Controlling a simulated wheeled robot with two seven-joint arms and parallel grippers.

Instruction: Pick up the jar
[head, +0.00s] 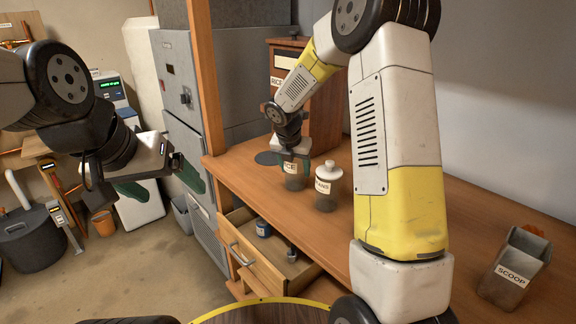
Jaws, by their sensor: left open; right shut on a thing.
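A glass jar (294,182) with a pale label ending in "ICE" stands upright on the wooden counter. My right gripper (293,157) points down over it from above and is shut on its upper part, hiding its top. A second jar (327,190) with a white knobbed lid and a partly readable label stands just to its right. My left gripper (160,184) is open and empty, with green fingers, out over the floor to the left of the counter.
A drawer (262,267) stands open below the counter, holding a small blue bottle (263,228). A wooden box (284,62) stands behind the jars. A dark round disc (267,158) lies left of the jar. A grey holder labelled SCOOP (514,276) is at right.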

